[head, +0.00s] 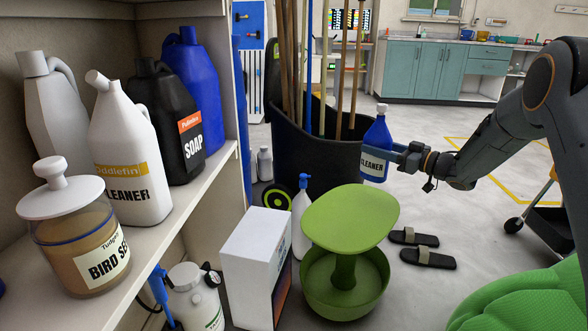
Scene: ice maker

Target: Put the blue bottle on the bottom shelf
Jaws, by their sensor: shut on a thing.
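A blue bottle (377,140) with a white cap and a white "CLEANER" label is upright in the air, in front of the black bin. My gripper (385,156) reaches in from the right and is shut on the bottle at label height; part of the label is covered by it. The shelf unit stands at the left. Its upper shelf (190,208) holds several bottles and a jar. The bottom shelf lies below and is mostly hidden by the upper shelf and the things in front. A larger blue jug (192,85) stands at the back of the upper shelf.
A white box (250,270), a spray bottle (301,215) and a green two-tier stand (350,222) stand on the floor between the shelf and my arm. A white sprayer tank (190,300) is low at the left. A black bin (300,150) holds several poles. Sandals (428,258) lie on open floor.

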